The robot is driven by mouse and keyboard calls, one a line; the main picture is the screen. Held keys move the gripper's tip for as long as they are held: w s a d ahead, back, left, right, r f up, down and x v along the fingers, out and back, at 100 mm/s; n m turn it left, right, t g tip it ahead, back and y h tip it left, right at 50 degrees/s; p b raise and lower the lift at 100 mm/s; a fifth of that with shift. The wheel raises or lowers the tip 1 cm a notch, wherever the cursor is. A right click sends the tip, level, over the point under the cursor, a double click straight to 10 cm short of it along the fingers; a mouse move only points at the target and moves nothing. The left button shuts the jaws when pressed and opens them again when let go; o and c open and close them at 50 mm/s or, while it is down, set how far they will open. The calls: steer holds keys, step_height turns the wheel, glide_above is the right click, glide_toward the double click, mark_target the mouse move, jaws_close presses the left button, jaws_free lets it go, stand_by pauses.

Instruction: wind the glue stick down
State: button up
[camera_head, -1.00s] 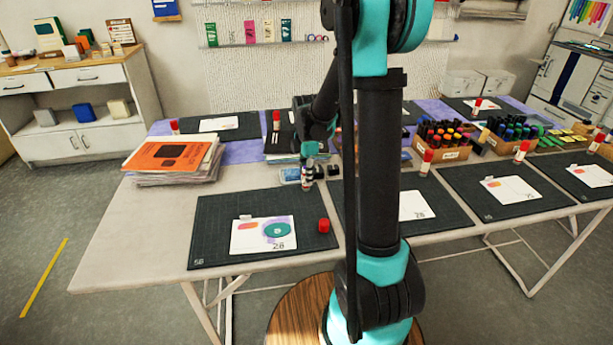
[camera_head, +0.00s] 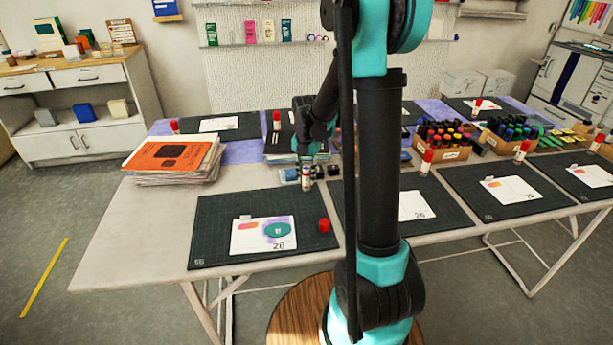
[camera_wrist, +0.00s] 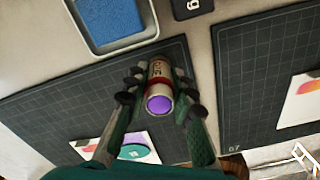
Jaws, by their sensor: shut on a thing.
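The glue stick (camera_head: 306,180) stands roughly upright near the back edge of the nearest left cutting mat (camera_head: 215,225). My gripper (camera_wrist: 160,88) is shut on the glue stick (camera_wrist: 158,70), with one finger on each side of it. In the wrist view its round purple glue end faces the camera and its lettered tube points away. I cannot tell how far the glue stands out of the tube. A red cap (camera_head: 324,225) sits apart on the mat's right side.
A tray (camera_wrist: 148,32) with a blue sponge (camera_wrist: 110,22) is close beside the stick. A card (camera_head: 246,246) lies on the mat. Stacked papers (camera_head: 175,158) are to the left. Boxes of markers (camera_head: 452,154) and other red-capped sticks (camera_head: 426,160) are to the right.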

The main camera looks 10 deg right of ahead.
steer(key=shift+n, duration=0.5)
stand_by(0.5)
steer(key=o, duration=1.7)
steer(key=shift+c, duration=0.2)
steer(key=shift+r, duration=0.1)
steer(key=shift+r, duration=3.7)
